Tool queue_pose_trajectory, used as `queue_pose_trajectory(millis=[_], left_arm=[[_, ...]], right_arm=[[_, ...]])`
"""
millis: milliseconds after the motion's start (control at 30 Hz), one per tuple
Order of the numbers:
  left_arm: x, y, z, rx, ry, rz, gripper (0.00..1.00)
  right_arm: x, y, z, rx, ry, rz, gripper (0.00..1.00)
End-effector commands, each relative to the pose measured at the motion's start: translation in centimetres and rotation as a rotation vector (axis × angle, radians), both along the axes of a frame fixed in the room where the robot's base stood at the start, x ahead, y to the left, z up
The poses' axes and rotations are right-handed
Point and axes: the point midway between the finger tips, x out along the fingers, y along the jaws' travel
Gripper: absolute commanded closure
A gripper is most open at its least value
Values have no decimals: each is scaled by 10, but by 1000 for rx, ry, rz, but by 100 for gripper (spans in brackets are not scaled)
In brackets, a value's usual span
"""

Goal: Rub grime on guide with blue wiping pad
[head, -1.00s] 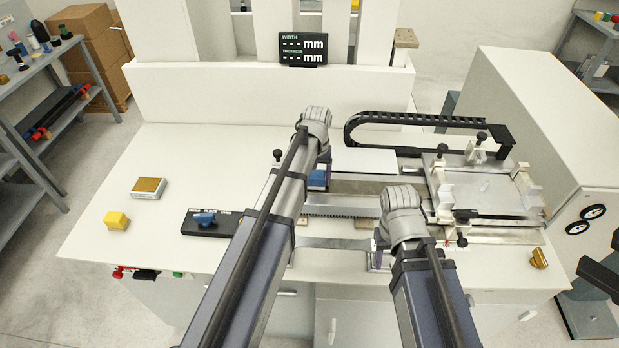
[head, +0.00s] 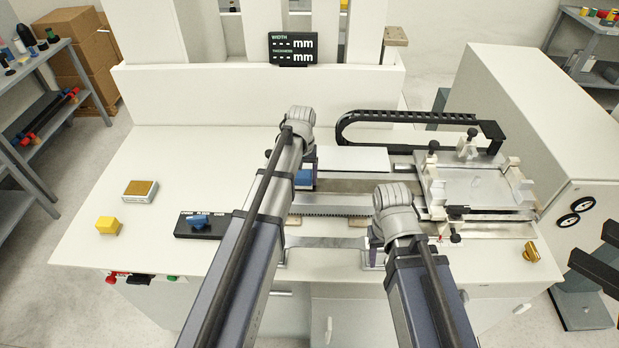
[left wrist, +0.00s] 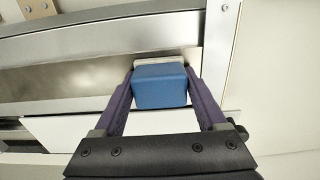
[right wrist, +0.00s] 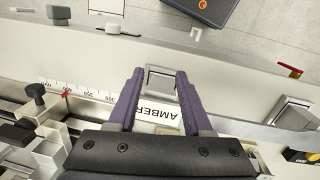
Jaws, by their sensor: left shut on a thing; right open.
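My left gripper (left wrist: 160,72) is shut on the blue wiping pad (left wrist: 160,88), which has a pale layer along its far side. In the left wrist view the pad is over or against the shiny metal guide (left wrist: 75,82); I cannot tell if they touch. The pad also shows in the head view (head: 304,179), partly behind my left arm, at the left end of the guide (head: 350,186). I cannot make out any grime; the pad and fingers hide part of the guide.
A metal clamping fixture (head: 475,190) with black knobs stands at the right, below a black cable chain (head: 410,117). The left tabletop is mostly clear.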

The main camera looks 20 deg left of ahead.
Motion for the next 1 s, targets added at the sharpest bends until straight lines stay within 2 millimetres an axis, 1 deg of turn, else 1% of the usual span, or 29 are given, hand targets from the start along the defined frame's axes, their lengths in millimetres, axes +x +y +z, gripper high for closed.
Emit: queue_pose_trajectory(millis=[33,133,467,567,1000], left_arm=[[-1,5,1,0,0,2,96],[-2,9,1,0,0,0,96],[-2,9,2,0,0,-1,96],[-2,9,8,0,0,0,96],[-2,9,51,0,0,0,96]], right_arm=[[0,0,0,0,0,0,50],[0,0,1,0,0,0,50],[0,0,2,0,0,0,50],[0,0,8,0,0,0,50],[0,0,51,0,0,0,50]])
